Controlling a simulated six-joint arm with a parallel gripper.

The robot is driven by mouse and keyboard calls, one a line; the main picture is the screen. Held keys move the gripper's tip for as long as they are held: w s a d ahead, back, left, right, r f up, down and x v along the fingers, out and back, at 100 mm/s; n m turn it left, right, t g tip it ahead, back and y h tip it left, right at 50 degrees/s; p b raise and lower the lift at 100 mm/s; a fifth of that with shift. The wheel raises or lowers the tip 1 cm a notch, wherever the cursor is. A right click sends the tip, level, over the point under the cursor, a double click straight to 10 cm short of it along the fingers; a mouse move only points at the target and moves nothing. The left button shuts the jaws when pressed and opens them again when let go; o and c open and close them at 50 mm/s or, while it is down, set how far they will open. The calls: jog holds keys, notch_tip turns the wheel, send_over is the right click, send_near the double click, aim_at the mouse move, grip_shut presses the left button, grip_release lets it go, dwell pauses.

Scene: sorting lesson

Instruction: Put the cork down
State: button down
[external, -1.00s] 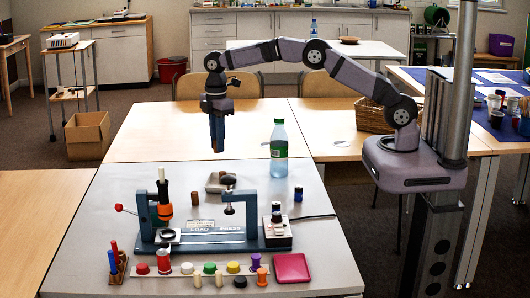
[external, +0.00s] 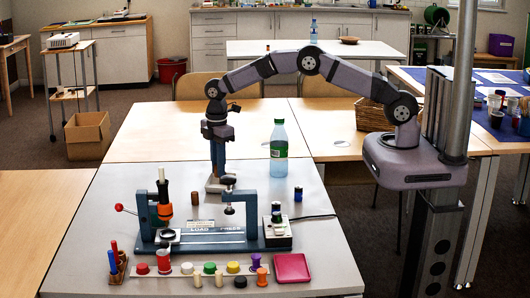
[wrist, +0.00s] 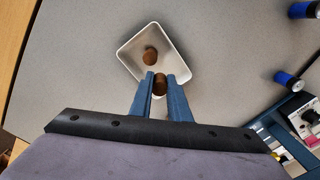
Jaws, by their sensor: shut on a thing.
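My gripper (external: 218,172) points straight down at the small pale tray (external: 212,187) behind the load press. In the wrist view its blue fingers (wrist: 160,82) are shut on a brown cork (wrist: 159,88), at the near edge of the tray (wrist: 173,48). Another round brown piece (wrist: 150,56) lies inside the tray, apart from the held cork. I cannot tell whether the held cork touches the tray. In the external view the fingers and the press hide the cork.
The load press (external: 210,236) stands close in front of the tray. A small brown-topped cylinder (external: 195,198) stands left of the tray.

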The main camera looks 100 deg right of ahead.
jog(key=shift+f+p, duration=0.4)
jog(key=shift+f, duration=1.45)
jog(key=shift+f, duration=0.1)
jog(key=shift+f, duration=0.1)
jog(key=c, duration=1.7)
grip_release()
jog(key=shift+o, duration=0.2)
notch_tip(320, 180, up, 12)
jog(key=shift+r+b, duration=0.1)
jog(key=shift+b, duration=0.95)
jog(key=shift+r, duration=0.1)
jog(key=shift+a, duration=0.1)
